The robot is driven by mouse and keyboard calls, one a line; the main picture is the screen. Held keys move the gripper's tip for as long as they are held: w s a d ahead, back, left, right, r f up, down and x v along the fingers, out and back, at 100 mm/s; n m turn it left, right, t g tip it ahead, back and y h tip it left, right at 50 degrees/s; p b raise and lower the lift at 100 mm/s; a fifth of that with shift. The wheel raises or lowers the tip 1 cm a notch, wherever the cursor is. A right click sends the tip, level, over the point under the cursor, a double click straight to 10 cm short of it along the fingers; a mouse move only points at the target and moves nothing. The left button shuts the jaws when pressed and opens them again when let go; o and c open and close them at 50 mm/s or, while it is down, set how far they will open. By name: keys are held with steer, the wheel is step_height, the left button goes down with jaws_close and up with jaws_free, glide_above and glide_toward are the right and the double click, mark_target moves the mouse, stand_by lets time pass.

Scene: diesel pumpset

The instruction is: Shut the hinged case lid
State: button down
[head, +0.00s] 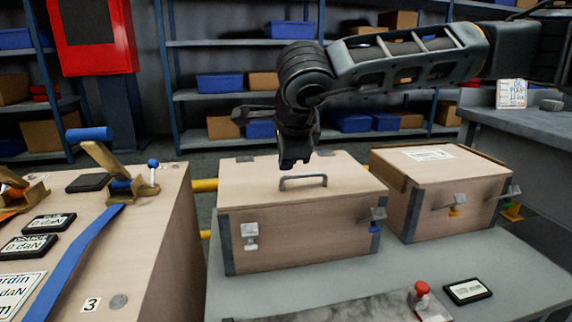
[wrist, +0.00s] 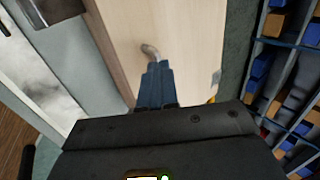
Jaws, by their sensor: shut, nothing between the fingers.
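A light wooden case (head: 320,235) with dark metal corners stands on the grey bench. Its lid (head: 245,180) lies down flat over the box, and I see no clear gap at the front. A grey handle (head: 303,180) is on the lid; one end of the handle (wrist: 150,52) shows in the wrist view. My gripper (head: 295,164) is shut and empty, pointing down just above the lid, behind the handle. Whether the fingertips (wrist: 155,66) touch the lid I cannot tell.
A second wooden case (head: 455,205) with a labelled top stands close on the right. A red knob (head: 421,288) and a small display (head: 467,291) are at the bench front. Shelves with bins (head: 220,83) are behind.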

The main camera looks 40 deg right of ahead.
steer(key=shift+s+a+f+b, duration=0.15)
steer(key=shift+s+f+b, duration=0.1)
steer(key=shift+f+b, duration=0.65)
steer(key=shift+s+a+f+b, duration=0.15)
steer(key=shift+s+f+b, duration=0.05)
steer(key=shift+f+b, duration=0.6)
steer(key=shift+f, duration=0.1)
